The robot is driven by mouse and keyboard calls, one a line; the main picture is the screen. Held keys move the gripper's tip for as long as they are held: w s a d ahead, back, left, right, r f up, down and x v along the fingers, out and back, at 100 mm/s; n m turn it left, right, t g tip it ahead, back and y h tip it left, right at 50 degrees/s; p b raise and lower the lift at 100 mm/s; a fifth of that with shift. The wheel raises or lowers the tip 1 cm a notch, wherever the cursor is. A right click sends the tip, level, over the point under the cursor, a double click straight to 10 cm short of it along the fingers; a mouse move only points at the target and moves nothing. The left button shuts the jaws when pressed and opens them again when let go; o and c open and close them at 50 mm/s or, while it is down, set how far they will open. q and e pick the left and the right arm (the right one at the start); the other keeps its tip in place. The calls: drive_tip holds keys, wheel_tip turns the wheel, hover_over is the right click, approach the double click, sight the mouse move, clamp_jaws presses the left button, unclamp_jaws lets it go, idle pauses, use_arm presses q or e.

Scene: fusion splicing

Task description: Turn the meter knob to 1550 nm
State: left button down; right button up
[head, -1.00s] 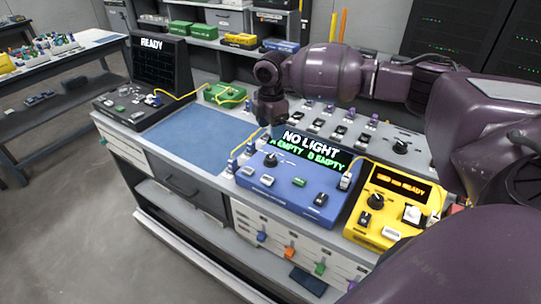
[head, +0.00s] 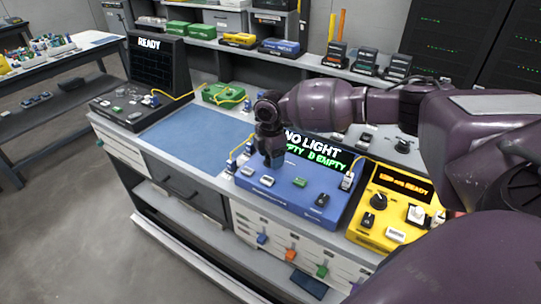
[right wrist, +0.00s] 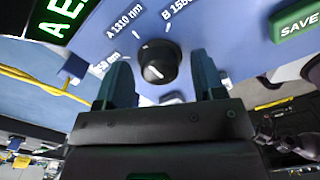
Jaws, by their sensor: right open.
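The blue meter (head: 283,198) stands on the bench, its display reading NO LIGHT with green text partly covered by my right arm. Its black knob (right wrist: 157,62) shows in the right wrist view, with a small white mark on its face. Printed around it are a partly covered 850 nm label, A 1310 nm (right wrist: 125,22) and a cut-off B 1550 label (right wrist: 188,14). My right gripper (head: 272,158) is over the knob and hides it in the head view. In the right wrist view its open fingers (right wrist: 161,62) stand on either side of the knob; contact is unclear. My left gripper is not in view.
A yellow device (head: 390,208) stands right of the meter. A green SAVE button (right wrist: 298,24) is near the knob. Yellow cables (head: 240,152) plug in at the meter's left. A blue mat (head: 195,138) lies clear to the left.

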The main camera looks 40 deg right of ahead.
drive_tip(key=shift+c, duration=0.3)
drive_tip(key=c, duration=0.9)
drive_tip(key=shift+o, duration=0.2)
drive_tip(key=shift+r+m+p, duration=0.25)
drive_tip(key=shift+m+p, duration=0.35)
drive_tip(key=shift+p, duration=0.1)
drive_tip(key=shift+r+m+p, duration=0.1)
drive_tip(key=shift+m+p, duration=1.55)
drive_tip(key=shift+m, duration=0.05)
drive_tip(key=m+p, duration=0.3)
drive_tip(key=shift+m+p, duration=0.3)
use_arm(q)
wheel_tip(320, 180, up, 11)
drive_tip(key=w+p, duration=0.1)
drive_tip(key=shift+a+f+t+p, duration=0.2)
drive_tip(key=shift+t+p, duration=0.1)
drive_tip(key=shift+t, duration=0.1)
use_arm(e)
drive_tip(key=shift+f+m, duration=0.3)
drive_tip(key=shift+m, duration=0.7)
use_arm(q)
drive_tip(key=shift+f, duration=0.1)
